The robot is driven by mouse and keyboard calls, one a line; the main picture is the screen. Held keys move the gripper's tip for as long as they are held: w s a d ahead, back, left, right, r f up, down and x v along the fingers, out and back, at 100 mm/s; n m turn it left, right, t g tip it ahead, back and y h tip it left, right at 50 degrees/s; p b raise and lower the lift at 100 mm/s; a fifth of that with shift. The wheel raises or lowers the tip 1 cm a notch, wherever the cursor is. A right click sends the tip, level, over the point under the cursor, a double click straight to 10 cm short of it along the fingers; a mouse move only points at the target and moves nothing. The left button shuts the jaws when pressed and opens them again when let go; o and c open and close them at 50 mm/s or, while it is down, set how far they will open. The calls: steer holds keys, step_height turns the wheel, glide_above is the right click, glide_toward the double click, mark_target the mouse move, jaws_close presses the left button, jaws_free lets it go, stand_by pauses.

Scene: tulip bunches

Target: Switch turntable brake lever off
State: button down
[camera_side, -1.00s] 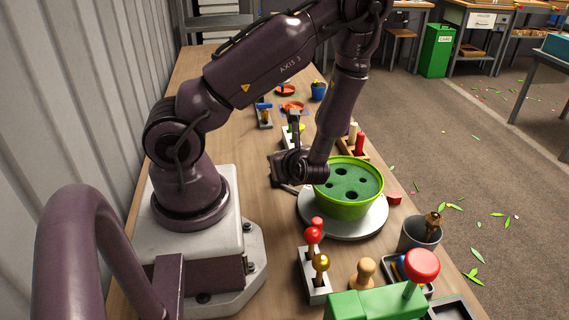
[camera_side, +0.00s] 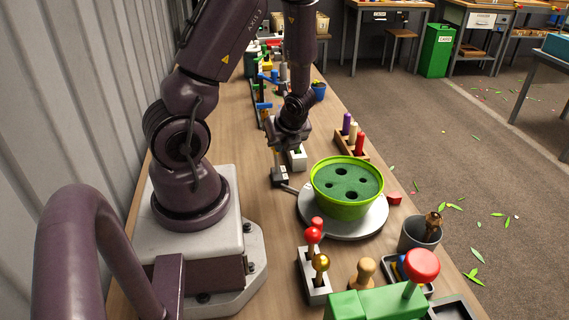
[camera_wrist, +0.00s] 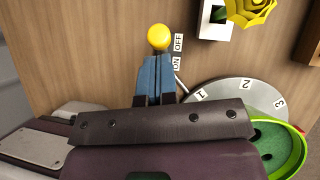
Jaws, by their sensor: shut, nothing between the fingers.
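The brake lever's yellow ball knob (camera_wrist: 159,37) shows in the wrist view just beyond my shut, empty gripper (camera_wrist: 155,75), next to the ON and OFF labels (camera_wrist: 178,50). In the picture the knob lies closer to OFF, but I cannot tell the lever's exact setting or whether my fingers touch it. In the side view the dark brake base (camera_side: 281,178) stands left of the turntable (camera_side: 340,226), and my gripper (camera_side: 277,143) is above it. The knob is not clear there. A green pot (camera_side: 345,208) with a holed green insert sits on the turntable.
A rack with purple, cream and red pegs (camera_side: 352,140) stands behind the pot. A white holder with a yellow flower (camera_wrist: 213,20) is near the lever. A red-knobbed block (camera_side: 314,270) and a grey cup (camera_side: 421,233) stand in front.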

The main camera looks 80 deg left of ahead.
steer(key=shift+a, duration=0.6)
stand_by(0.3)
steer(key=v, duration=1)
steer(key=shift+a+r, duration=0.2)
steer(key=shift+a, duration=0.15)
